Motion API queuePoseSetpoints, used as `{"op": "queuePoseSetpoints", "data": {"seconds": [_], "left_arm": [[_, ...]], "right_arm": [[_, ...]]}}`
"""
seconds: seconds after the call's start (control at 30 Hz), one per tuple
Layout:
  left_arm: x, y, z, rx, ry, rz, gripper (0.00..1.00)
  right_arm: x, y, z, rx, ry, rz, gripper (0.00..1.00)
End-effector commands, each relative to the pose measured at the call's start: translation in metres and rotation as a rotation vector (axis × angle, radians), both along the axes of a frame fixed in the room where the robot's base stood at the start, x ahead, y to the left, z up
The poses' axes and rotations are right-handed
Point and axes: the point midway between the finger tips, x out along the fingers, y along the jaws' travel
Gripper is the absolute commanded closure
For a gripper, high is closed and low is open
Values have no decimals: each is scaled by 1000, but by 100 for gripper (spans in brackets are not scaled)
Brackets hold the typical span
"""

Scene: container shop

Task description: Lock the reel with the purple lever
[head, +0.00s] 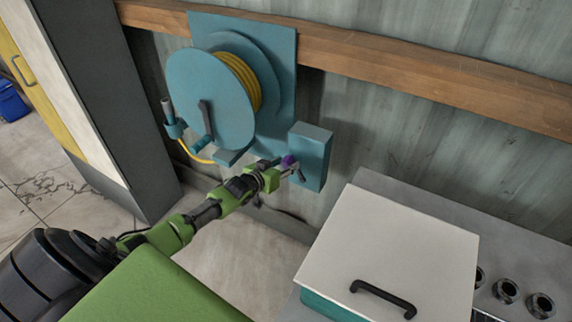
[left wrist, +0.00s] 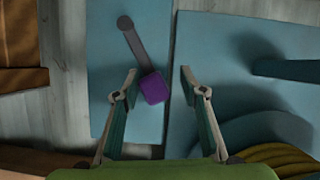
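The teal hose reel (head: 205,100) with yellow hose is mounted on the wall in the head view. A teal box (head: 314,150) stands at its lower right. The lever's purple knob (head: 288,160) shows at the front of this box. In the left wrist view, the grey lever arm (left wrist: 134,42) slants down to the purple knob (left wrist: 153,88). My left gripper (head: 289,170) is at the knob. Its fingers (left wrist: 158,75) are apart, with the knob between them, close to or touching the left finger. My right gripper is not in view.
A wooden rail (head: 400,66) runs along the wall above the box. A white-lidded case (head: 400,245) with a black handle stands on a grey counter (head: 520,236) at the lower right. A dark cabinet side (head: 100,100) stands at the left.

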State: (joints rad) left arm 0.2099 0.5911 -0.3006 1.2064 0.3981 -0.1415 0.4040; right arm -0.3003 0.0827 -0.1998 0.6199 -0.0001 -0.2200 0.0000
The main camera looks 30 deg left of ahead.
Motion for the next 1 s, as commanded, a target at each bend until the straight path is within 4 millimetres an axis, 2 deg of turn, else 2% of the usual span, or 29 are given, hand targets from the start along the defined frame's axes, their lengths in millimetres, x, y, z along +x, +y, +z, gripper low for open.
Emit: {"op": "queuePoseSetpoints", "data": {"seconds": [0.47,0.67,1.0], "left_arm": [[-3,-3,3,-7,-4,-2,62],[-24,-3,10,-5,-3,-3,62],[-78,-2,31,-4,0,-2,62]], "right_arm": [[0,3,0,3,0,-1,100],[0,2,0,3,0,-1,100],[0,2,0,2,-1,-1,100]]}}
